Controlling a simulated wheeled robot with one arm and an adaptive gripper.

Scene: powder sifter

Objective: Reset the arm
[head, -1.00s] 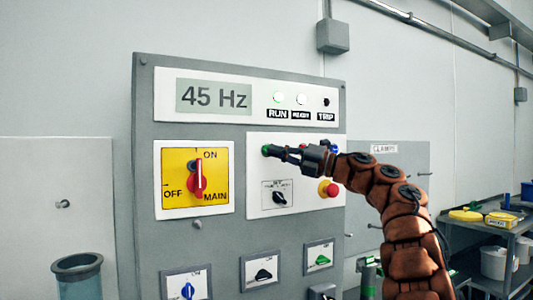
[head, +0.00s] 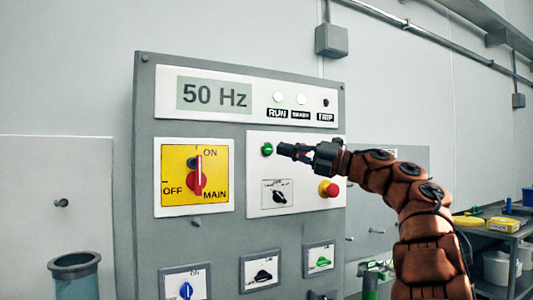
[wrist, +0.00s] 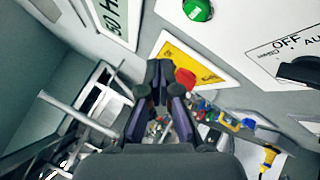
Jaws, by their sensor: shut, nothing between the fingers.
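My gripper (head: 288,150) is shut and empty in front of the grey control panel (head: 225,238), just right of the green button (head: 267,149) and apart from it. In the wrist view my shut fingers (wrist: 161,98) show at the middle, with the green button (wrist: 197,9) at the top. The display (head: 214,96) reads 50 Hz. The red main switch (head: 197,177) points up to ON on its yellow plate.
A red emergency button (head: 328,189) and a black selector (head: 279,197) sit below my gripper. Lower knobs are blue (head: 186,291), black (head: 263,275) and green (head: 322,261). A blue-grey cylinder (head: 75,275) stands at lower left. A shelf with yellow items (head: 502,224) is at right.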

